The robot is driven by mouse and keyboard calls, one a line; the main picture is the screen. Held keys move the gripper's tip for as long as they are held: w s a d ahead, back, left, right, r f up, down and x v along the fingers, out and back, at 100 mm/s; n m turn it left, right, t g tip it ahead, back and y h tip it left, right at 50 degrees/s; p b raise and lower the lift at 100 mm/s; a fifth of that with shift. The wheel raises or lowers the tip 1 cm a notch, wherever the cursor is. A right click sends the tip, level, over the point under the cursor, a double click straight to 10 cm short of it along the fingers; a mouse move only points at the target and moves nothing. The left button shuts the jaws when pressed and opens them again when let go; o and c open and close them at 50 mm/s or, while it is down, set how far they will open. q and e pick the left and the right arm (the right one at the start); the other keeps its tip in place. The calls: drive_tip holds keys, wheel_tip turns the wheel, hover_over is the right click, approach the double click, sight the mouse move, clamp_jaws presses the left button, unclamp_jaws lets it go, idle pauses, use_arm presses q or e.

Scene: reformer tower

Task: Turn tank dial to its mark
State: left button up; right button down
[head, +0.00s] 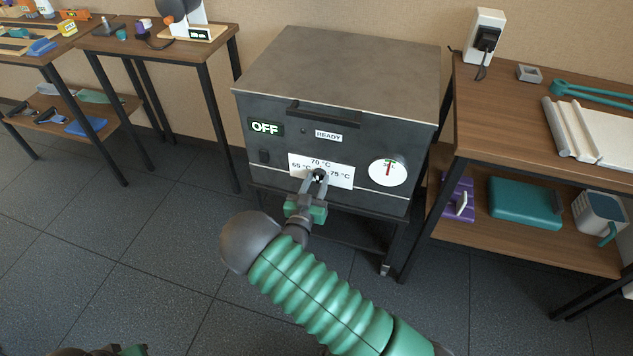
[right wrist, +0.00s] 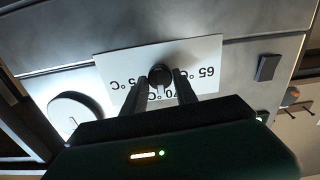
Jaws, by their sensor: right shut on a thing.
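The grey tank (head: 340,90) stands against the wall in the head view. Its dial (head: 319,174) sits in front of a white scale plate (head: 340,180) marked 65, 70 and 75 °C. My right gripper (head: 318,180) is shut on the dial, which its fingers partly hide. In the right wrist view the dark round dial (right wrist: 161,75) shows between the two fingers (right wrist: 160,90), with the plate upside down. The dial's pointer is too small to read surely. A round white gauge (head: 388,171) is at the right. My left gripper does not show clearly.
The tank front has an OFF display (head: 265,127), a READY label (head: 328,136), a dark switch (head: 264,156) and a lid handle (head: 322,116). A wooden shelf table (head: 500,95) stands close at the right. Another table (head: 150,45) is at the left. The floor between is clear.

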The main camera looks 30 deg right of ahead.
drive_tip(key=shift+w+a+n, duration=0.1)
drive_tip(key=shift+n, duration=0.4)
idle(1.2)
drive_tip(key=c, duration=1)
unclamp_jaws()
